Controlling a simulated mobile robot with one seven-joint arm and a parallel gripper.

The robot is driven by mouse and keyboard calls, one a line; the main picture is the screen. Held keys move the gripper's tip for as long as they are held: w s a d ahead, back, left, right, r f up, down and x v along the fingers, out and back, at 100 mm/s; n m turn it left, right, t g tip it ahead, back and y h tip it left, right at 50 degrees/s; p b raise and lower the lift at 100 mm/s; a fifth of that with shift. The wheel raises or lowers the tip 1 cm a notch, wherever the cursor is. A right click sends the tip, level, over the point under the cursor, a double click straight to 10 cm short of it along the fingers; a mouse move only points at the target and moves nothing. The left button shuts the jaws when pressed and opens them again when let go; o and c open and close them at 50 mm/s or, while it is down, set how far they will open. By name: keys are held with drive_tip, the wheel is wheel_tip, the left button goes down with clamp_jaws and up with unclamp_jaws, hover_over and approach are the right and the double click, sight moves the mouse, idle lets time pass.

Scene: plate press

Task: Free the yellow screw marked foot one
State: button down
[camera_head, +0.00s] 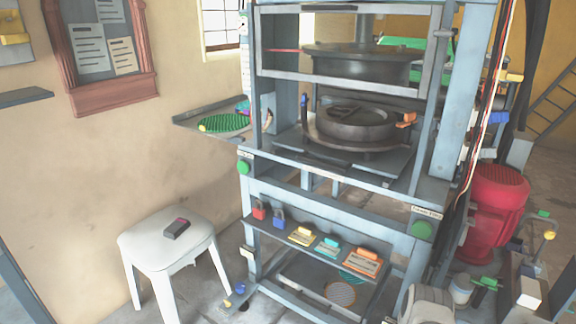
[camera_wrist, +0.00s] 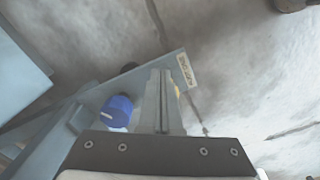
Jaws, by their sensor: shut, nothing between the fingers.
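In the wrist view my gripper (camera_wrist: 160,76) is shut and empty, its fingers pointing at a grey foot plate (camera_wrist: 135,80). A sliver of the yellow screw (camera_wrist: 177,90) shows just right of the fingers; they hide most of it, and I cannot tell whether they touch it. A small label (camera_wrist: 187,71) sits at the plate's end, too blurred to read surely. A blue knob (camera_wrist: 116,110) stands left of the fingers. In the head view the yellow screw (camera_head: 228,303) is low at the press's front left foot, beside the blue knob (camera_head: 240,288).
The press frame (camera_head: 247,215) rises above the foot. A white stool (camera_head: 150,243) with a dark small box (camera_head: 176,229) stands to the left. A shelf (camera_head: 318,252) holds padlocks and coloured tags. A red motor (camera_head: 497,205) stands right.

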wheel_tip(320, 180, up, 6)
drive_tip(key=p, duration=0.3)
drive_tip(key=shift+f, duration=0.25)
